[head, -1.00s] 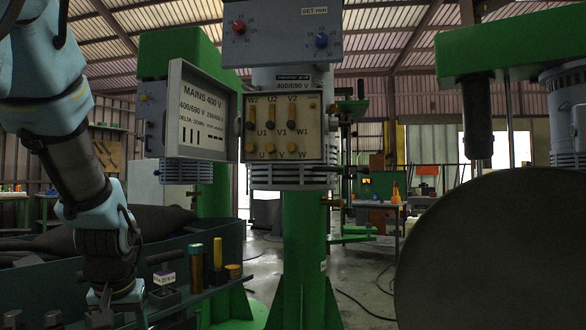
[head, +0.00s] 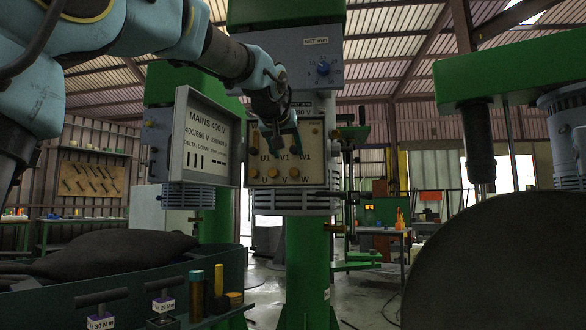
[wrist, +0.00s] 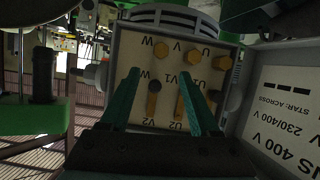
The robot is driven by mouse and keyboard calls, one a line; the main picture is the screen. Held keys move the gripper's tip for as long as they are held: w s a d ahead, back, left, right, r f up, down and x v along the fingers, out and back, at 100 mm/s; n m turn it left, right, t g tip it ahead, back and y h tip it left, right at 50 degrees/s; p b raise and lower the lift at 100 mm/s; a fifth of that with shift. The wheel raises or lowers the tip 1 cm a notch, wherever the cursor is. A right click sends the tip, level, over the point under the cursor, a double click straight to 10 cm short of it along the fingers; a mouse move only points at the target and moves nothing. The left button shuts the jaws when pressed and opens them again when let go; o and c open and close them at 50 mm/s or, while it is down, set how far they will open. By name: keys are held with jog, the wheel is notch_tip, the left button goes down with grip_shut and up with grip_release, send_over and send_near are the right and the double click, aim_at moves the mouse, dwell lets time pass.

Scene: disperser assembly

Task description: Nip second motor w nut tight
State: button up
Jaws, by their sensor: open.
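The second motor's open terminal box (head: 283,186) shows bar links in its upper part and a bottom row of brass nuts marked U, V, W. The W nut (head: 297,171) is at the right of that row. In the wrist view the box looks upside down, and the W nut (wrist: 160,48) is at the left of the nut row. My gripper (head: 290,142) is in front of the box's upper half. Its two green fingers are apart and empty in the wrist view (wrist: 158,72). The W nut appears beyond the fingertips, with a bar link between the fingers.
The box's lid (head: 205,138) hangs open to the left. A large dark round shape (head: 500,250) fills the lower right.

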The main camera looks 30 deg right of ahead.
aim_at(294, 173)
jog(key=p+x, duration=0.1)
jog(key=x, duration=0.8)
jog(key=shift+w+f, duration=0.1)
grip_shut()
dwell(0.4)
